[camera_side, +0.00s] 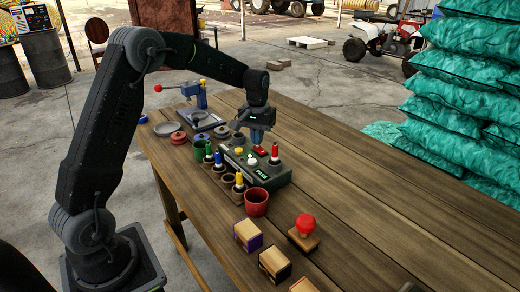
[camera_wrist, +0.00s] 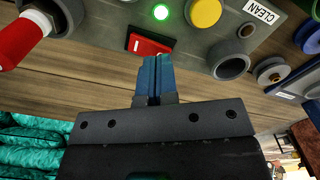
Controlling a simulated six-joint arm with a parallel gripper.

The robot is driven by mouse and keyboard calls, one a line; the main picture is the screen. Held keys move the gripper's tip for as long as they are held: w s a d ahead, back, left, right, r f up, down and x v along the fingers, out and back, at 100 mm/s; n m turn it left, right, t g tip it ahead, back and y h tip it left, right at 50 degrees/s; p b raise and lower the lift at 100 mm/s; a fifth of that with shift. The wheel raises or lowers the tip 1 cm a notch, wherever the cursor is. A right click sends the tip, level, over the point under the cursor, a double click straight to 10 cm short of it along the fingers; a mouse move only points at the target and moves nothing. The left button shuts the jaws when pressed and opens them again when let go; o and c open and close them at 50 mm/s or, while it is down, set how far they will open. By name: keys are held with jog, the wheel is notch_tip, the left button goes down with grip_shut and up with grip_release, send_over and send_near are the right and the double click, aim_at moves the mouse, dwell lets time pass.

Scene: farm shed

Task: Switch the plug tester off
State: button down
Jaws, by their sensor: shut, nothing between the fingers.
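The plug tester (camera_side: 279,181) is a dark green box with a grey top on the workbench. Its red switch (camera_side: 261,150) sits at the far edge and shows in the wrist view (camera_wrist: 148,45) in a dark frame. Beside it a round green lamp (camera_wrist: 161,12) glows. A yellow button (camera_wrist: 204,12) and a round socket (camera_wrist: 229,60) are to the right. A red plug (camera_side: 274,153) stands upright in a socket. My gripper (camera_side: 257,138) is shut and empty, fingers pointing down. In the wrist view its blue fingertips (camera_wrist: 156,60) are close to the switch; I cannot tell whether they touch.
A red-knobbed stamp (camera_side: 305,225) and small boxes (camera_side: 247,235) lie nearer. The bench's right side (camera_side: 370,200) is clear.

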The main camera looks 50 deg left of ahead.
jog(key=shift+f, duration=0.85)
dwell(0.3)
jog(key=shift+r, duration=3.6)
jog(key=s+d+r+m+t, duration=0.2)
jog(key=s+d+r, duration=0.4)
jog(key=s+d+m+t, duration=0.1)
jog(key=s+d, duration=0.4)
jog(key=s, duration=0.5)
jog(key=s+d+m+t, duration=0.2)
jog(key=s+d, duration=0.3)
jog(key=s, duration=0.6)
jog(key=shift+r+m+t, duration=0.3)
jog(key=shift+m, duration=0.2)
